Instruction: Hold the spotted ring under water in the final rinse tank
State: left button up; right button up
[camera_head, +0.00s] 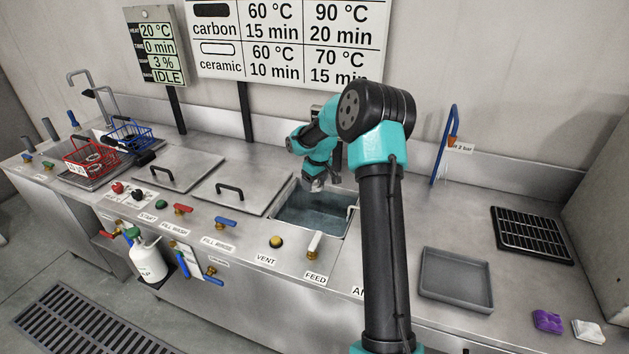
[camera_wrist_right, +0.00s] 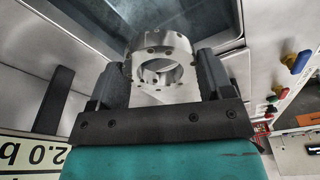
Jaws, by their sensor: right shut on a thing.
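The spotted ring (camera_wrist_right: 178,43) is a pale metal ring with dark spots on its wall. In the right wrist view it sits between the two dark fingers of my right gripper (camera_wrist_right: 160,70), which is shut on it. In the head view my right gripper (camera_head: 317,180) hangs over the back part of the open rinse tank (camera_head: 312,215), pointing down. The ring is small and partly hidden there; it appears above the water. The tank holds bluish water, and my own arm passes in front of its right side. My left gripper is not in view.
Two lidded tanks (camera_head: 232,190) lie left of the open one. Red (camera_head: 90,157) and blue (camera_head: 130,133) baskets stand at far left. Valves and a feed lever (camera_head: 314,245) line the front edge. A grey tray (camera_head: 456,278) and black rack (camera_head: 531,234) are at right.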

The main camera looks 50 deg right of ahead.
notch_tip(320, 180, down, 20)
jog(key=shift+r, duration=0.25)
dwell(1.6)
dwell(5.3)
